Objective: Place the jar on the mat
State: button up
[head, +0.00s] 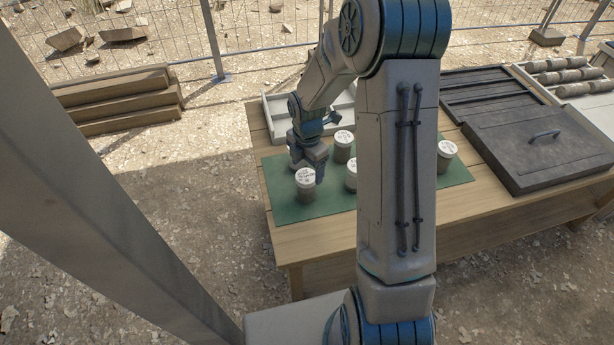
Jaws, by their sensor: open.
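A green mat (328,204) lies on the wooden table. My gripper (311,166) points down over the left part of the mat, just behind the front-left jar and left of the back jar. It is open. The front-left jar partly covers the fingertips, so I cannot tell whether they touch it.
A pale shallow tray (279,118) lies at the table's back left. A dark lidded box (545,150) with a handle stands at the right, near a rack of rolls (568,75). My arm hides the mat's centre. The mat's front-left strip is clear.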

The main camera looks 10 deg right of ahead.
notch_tip(320, 180, up, 6)
jog(key=shift+s, duration=0.1)
jog(key=s+r+m+t, duration=0.1)
jog(key=s+r+m, duration=0.6)
jog(key=s+m, duration=0.3)
jog(key=s+r+m+t, duration=0.2)
jog(key=s+r+m, duration=0.5)
jog(key=s+m, duration=0.4)
jog(key=shift+r+m, duration=0.15)
jog(key=shift+m, duration=1.05)
